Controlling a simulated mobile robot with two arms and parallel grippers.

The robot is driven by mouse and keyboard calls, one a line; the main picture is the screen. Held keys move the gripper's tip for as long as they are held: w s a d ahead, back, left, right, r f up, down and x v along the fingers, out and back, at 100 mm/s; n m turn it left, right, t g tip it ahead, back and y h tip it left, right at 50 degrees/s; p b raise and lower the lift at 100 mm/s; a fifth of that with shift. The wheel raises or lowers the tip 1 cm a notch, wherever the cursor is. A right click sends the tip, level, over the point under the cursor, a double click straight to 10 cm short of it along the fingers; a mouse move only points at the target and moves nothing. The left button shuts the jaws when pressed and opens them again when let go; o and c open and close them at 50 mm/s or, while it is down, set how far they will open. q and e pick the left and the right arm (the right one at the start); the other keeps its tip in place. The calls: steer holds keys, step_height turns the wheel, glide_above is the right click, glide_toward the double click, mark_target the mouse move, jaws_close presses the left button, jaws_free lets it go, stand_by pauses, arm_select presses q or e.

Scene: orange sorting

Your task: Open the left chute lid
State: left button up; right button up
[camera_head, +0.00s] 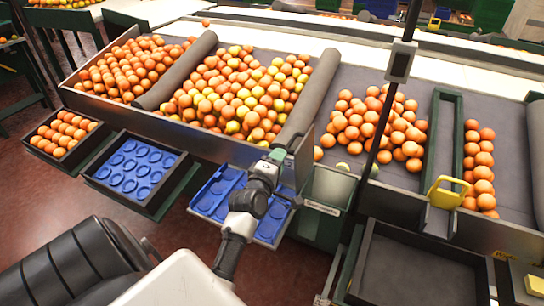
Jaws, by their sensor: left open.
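My left gripper (286,147) reaches up from the bottom of the view to the front wall of the sorting table. It is at the left chute, beside a raised grey panel (304,158) that looks like the chute lid. The gripper is open. Its fingers are small and partly hidden, so I cannot tell whether they touch the lid, and no handle shows clearly there. A yellow handle (447,190) stands on the chute gate farther right. My right gripper is not in view.
Oranges and yellow fruit (240,90) fill the bay behind the left chute. Blue trays stand below at left (137,168) and under my left arm (212,195). A green bin (330,187) is just right of the gripper. A dark post (400,62) rises nearby.

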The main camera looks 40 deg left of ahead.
arm_select(q)
steer(key=shift+v, duration=2.25)
